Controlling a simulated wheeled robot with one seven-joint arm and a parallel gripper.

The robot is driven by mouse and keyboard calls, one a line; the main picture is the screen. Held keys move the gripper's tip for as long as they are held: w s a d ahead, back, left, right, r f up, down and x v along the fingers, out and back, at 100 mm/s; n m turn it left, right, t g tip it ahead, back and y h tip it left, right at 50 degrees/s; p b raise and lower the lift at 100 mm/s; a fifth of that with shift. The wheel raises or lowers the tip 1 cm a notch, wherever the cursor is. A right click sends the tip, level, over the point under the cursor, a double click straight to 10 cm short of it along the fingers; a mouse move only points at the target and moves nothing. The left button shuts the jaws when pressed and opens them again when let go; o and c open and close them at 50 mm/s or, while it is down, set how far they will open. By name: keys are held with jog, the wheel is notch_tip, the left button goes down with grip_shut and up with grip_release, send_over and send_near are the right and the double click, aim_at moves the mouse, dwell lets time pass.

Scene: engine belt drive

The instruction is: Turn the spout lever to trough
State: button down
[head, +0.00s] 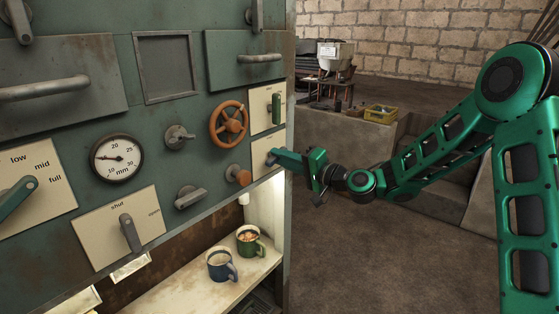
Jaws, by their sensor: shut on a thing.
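My gripper (277,157) reaches in from the right to a cream plate (260,168) at the lower right of the green machine front. It is shut on a small lever on this plate. The lever is mostly hidden by my gripper, with only a dark blue bit (270,160) showing, so I cannot tell its angle. No label on this plate is readable. A short pale spout (243,198) hangs below the panel.
A blue mug (218,267) and a green mug (246,240) stand on the shelf below. An orange handwheel (228,124), an orange knob (238,175) and an upper plate with a green lever (276,108) are close by. The floor at right is open.

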jog(key=n, duration=0.3)
jog(key=shift+s+d+f+n, duration=0.1)
jog(key=shift+f+n, duration=0.2)
jog(key=shift+n, duration=0.1)
jog(key=shift+d+n, duration=0.1)
jog(key=shift+n, duration=5.1)
jog(key=shift+n, duration=0.3)
jog(key=c, duration=1.7)
grip_release()
jog(key=shift+w, duration=0.2)
jog(key=shift+r, duration=0.15)
jog(key=shift+s, duration=0.1)
